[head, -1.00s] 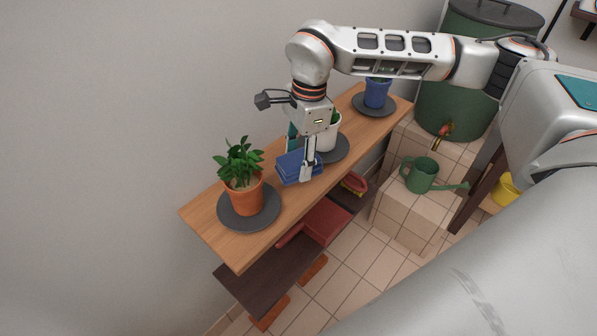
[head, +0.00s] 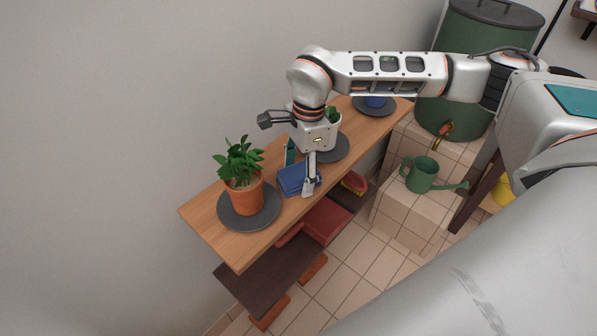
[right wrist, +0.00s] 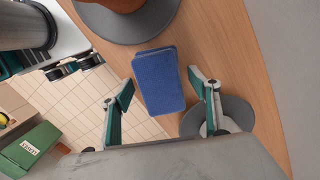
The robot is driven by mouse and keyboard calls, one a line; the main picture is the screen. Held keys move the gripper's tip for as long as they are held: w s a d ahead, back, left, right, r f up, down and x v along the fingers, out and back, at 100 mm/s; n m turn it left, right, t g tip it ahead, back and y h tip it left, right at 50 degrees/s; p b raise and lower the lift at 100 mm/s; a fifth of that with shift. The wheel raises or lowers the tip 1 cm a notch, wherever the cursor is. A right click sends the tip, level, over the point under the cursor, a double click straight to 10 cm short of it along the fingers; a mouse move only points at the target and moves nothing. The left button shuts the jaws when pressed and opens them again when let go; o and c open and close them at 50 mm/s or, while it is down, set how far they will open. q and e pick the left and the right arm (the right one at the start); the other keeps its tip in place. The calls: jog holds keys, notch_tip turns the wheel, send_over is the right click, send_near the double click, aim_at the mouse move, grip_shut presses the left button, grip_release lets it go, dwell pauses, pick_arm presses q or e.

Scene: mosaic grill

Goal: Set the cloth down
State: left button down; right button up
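The blue folded cloth (head: 296,179) lies on the wooden shelf top (head: 215,212), between the orange-potted plant and the white pot. My right gripper (head: 301,170) reaches down over it, with one finger at its front edge and the teal-padded finger behind it. In the right wrist view the cloth (right wrist: 158,82) lies between the spread fingertips (right wrist: 161,80), with a narrow gap seen on each side. Whether its underside rests fully flat is hidden. My left gripper is in neither view.
An orange-potted plant (head: 245,195) on a dark saucer stands to the left. A white pot (head: 328,136) and a blue pot (head: 375,101) stand to the right on saucers. A lower dark shelf (head: 265,275) holds a red item (head: 327,221). A green watering can (head: 421,174) stands on a tiled block.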

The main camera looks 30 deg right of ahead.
aim_at(304, 169)
jog(key=shift+r, duration=0.55)
notch_tip(304, 169, up, 11)
jog(key=d, duration=0.1)
jog(key=shift+d, duration=0.25)
